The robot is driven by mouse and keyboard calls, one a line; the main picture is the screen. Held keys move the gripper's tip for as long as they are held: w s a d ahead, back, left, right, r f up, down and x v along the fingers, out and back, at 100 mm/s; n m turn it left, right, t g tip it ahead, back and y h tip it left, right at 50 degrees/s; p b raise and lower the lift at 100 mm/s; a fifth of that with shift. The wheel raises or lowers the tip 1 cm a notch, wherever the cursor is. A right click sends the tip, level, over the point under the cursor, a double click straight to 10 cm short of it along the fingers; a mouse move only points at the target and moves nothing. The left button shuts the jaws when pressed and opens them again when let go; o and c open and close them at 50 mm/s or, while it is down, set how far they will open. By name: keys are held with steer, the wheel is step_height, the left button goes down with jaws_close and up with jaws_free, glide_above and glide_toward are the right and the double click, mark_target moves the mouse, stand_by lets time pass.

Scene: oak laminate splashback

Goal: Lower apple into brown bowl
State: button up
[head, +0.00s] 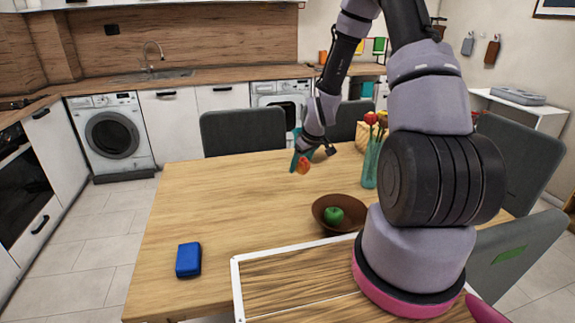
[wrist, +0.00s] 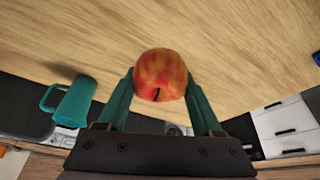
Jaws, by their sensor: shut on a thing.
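My gripper (wrist: 160,92) is shut on a red and yellow apple (wrist: 160,72), with one teal finger on each side of it. In the head view the apple (head: 302,166) is held above the far part of the wooden table (head: 200,215). The brown bowl (head: 320,217) sits on the table nearer to me, below and slightly right of the apple. The bowl does not show in the wrist view.
A teal mug (wrist: 68,102) shows at the left of the wrist view. A vase of flowers (head: 370,165) stands right of the bowl. A blue box (head: 188,260) lies at the left front, beside a white-framed tray (head: 236,285). The table's left middle is clear.

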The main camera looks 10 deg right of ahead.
steer(key=s+d+f, duration=0.3)
steer(key=s+d, duration=1)
steer(key=s, duration=0.1)
steer(key=shift+s, duration=0.2)
steer(key=shift+w+a, duration=0.1)
steer(key=shift+w, duration=0.1)
steer(key=shift+w, duration=0.15)
steer(key=shift+a, duration=0.1)
steer(key=shift+f, duration=2.4)
